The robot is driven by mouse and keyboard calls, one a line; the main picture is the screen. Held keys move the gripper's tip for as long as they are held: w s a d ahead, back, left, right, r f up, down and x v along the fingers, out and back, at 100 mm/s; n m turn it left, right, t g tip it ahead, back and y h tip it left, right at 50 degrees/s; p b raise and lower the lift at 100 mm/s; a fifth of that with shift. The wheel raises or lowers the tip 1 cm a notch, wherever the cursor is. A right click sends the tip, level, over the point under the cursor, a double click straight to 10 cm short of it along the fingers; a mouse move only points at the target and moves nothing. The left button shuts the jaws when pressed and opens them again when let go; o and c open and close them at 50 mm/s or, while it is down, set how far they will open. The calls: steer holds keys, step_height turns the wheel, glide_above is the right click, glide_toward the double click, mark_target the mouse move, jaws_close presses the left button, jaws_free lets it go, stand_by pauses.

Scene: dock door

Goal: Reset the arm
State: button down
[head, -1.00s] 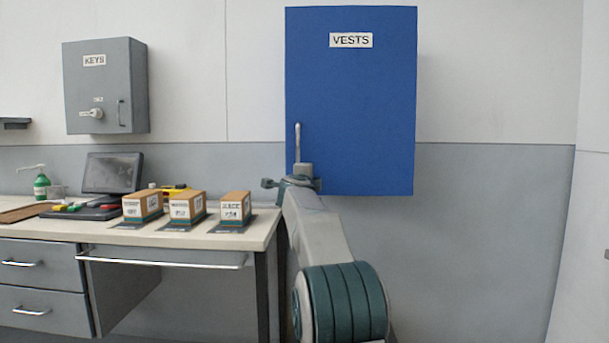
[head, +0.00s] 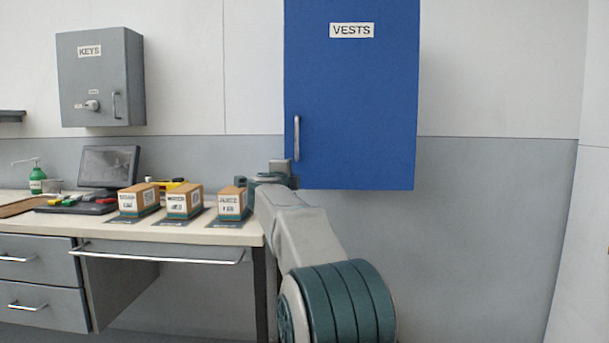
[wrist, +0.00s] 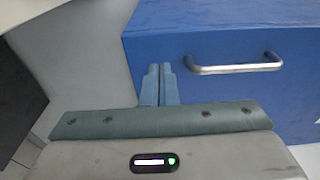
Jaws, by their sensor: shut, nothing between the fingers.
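My arm rises from the bottom of the head view. In the wrist view my gripper (wrist: 160,72) is shut with its two fingers together and nothing between them. It is just left of the silver handle (wrist: 236,66) of the blue VESTS cabinet (wrist: 210,30) and apart from it. In the head view the end of my arm is beside the lower left edge of the VESTS cabinet (head: 350,100), below its handle (head: 296,138). The fingertips are hidden there. The cabinet door looks closed.
A desk (head: 190,233) stands at left, close to my arm, with several cartons, including one at its right end (head: 232,204). A monitor (head: 109,166) and a green bottle (head: 37,180) stand behind. A grey KEYS cabinet (head: 98,78) hangs above. Wall at right is clear.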

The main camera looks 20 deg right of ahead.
steer(key=s+a+r+n+t+y+p, duration=0.1)
steer(key=s+a+r+n+y+p, duration=0.1)
steer(key=a+r+n+y+p, duration=0.4)
steer(key=s+a+r+n+t+y+p, duration=0.1)
steer(key=s+a+n+p, duration=0.25)
steer(key=a, duration=0.45)
steer(key=s+a+f+n+g+y+p, duration=0.3)
steer(key=s+a+n+y+p, duration=0.25)
steer(key=s+n, duration=0.35)
steer(key=s+d+f+n+g+h+p, duration=0.1)
steer(key=s+f+n+g+p, duration=0.2)
steer(key=s, duration=1.2)
steer(key=s+d+f+n+g+h+p, duration=0.1)
steer(key=s+f+n+g+p, duration=0.2)
steer(key=s+f+g+p, duration=0.4)
steer(key=s+f+g, duration=0.1)
steer(key=s+f, duration=0.1)
steer(key=s, duration=0.7)
steer(key=shift+p, duration=0.3)
steer(key=shift+h, duration=0.25)
